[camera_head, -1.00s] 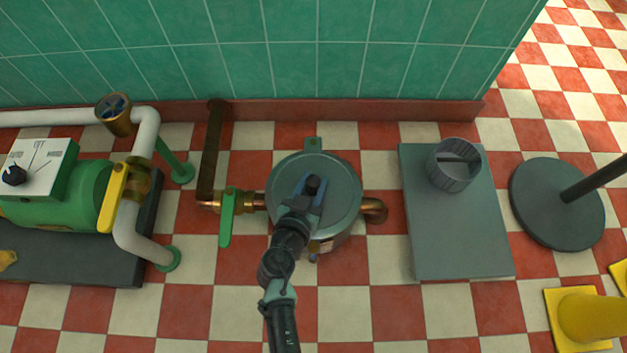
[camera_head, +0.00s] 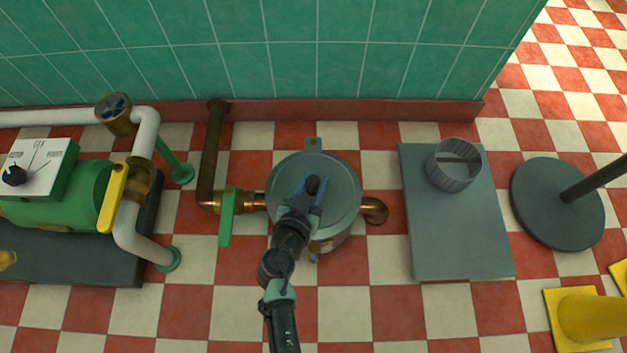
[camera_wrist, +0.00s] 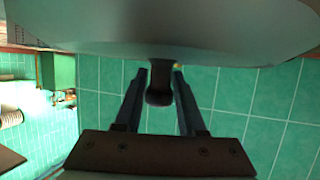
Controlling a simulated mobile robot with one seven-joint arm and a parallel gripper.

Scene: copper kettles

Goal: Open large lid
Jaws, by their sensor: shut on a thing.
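The large lid (camera_head: 342,188) is a round grey-green disc on top of a pot (camera_head: 334,241) in the middle of the head view. It looks level and down on the pot, with a small tab (camera_head: 312,144) at its wall side. A dark knob (camera_head: 313,183) stands at its middle. My gripper (camera_head: 308,190) is at this knob, coming from the front. In the wrist view, the two fingers of my gripper (camera_wrist: 159,82) stand on either side of the knob (camera_wrist: 159,97), with the pale lid (camera_wrist: 215,35) across the top. My wrist hides part of the lid's front.
A copper pipe with a green lever (camera_head: 226,217) adjoins the pot's left side, and a copper elbow (camera_head: 373,210) its right. A grey slab (camera_head: 460,245) with a ribbed cylinder (camera_head: 453,165) lies right. The tiled wall (camera_head: 290,50) stands behind. Checkered floor in front is clear.

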